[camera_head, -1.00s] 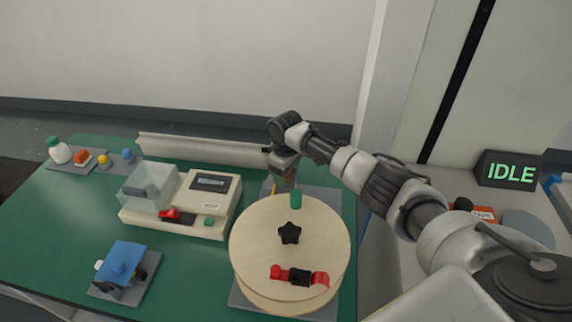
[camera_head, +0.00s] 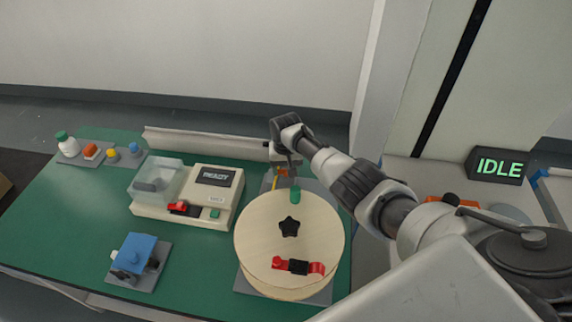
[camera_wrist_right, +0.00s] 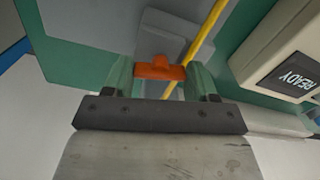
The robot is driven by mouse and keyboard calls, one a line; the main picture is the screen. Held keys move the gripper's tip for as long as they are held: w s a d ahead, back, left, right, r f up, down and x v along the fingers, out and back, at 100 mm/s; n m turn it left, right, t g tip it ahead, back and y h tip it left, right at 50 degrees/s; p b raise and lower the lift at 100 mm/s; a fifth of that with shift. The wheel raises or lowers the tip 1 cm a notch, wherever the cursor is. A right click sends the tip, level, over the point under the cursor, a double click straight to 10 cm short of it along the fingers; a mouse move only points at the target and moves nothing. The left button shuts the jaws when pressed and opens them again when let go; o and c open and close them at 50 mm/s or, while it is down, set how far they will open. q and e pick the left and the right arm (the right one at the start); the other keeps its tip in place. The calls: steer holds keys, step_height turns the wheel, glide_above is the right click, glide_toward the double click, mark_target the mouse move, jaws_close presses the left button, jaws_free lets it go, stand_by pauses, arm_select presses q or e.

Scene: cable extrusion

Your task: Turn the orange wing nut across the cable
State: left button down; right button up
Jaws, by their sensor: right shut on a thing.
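The orange wing nut (camera_wrist_right: 160,69) shows in the right wrist view between the two greenish fingers of my right gripper (camera_wrist_right: 160,78). The gripper is shut on it, and the nut's wide bar spans from finger to finger. The yellow cable (camera_wrist_right: 206,34) runs diagonally just beyond the nut, over a grey block (camera_wrist_right: 165,38). In the head view, my right gripper (camera_head: 282,172) points down behind the wooden drum, and its fingertips are too small to make out. A short piece of yellow cable (camera_head: 275,183) shows beside it. My left gripper is not in view.
A round wooden drum (camera_head: 262,225) with a black star knob, a green peg and a red crank stands in front. A cream device (camera_head: 226,198) with a dark display is to its left. A blue-topped fixture (camera_head: 135,250) sits front left. An "IDLE" sign (camera_head: 497,165) stands right.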

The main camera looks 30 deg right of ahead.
steer(key=shift+r+m+p, duration=0.1)
steer(key=shift+m+p, duration=0.25)
steer(key=shift+m, duration=0.85)
steer(key=shift+w, duration=0.1)
steer(key=o, duration=0.9)
steer(key=shift+r+p, duration=0.3)
steer(key=shift+r, duration=0.2)
step_height(320, 180, up, 10)
steer(key=shift+f, duration=0.1)
steer(key=shift+p, duration=0.3)
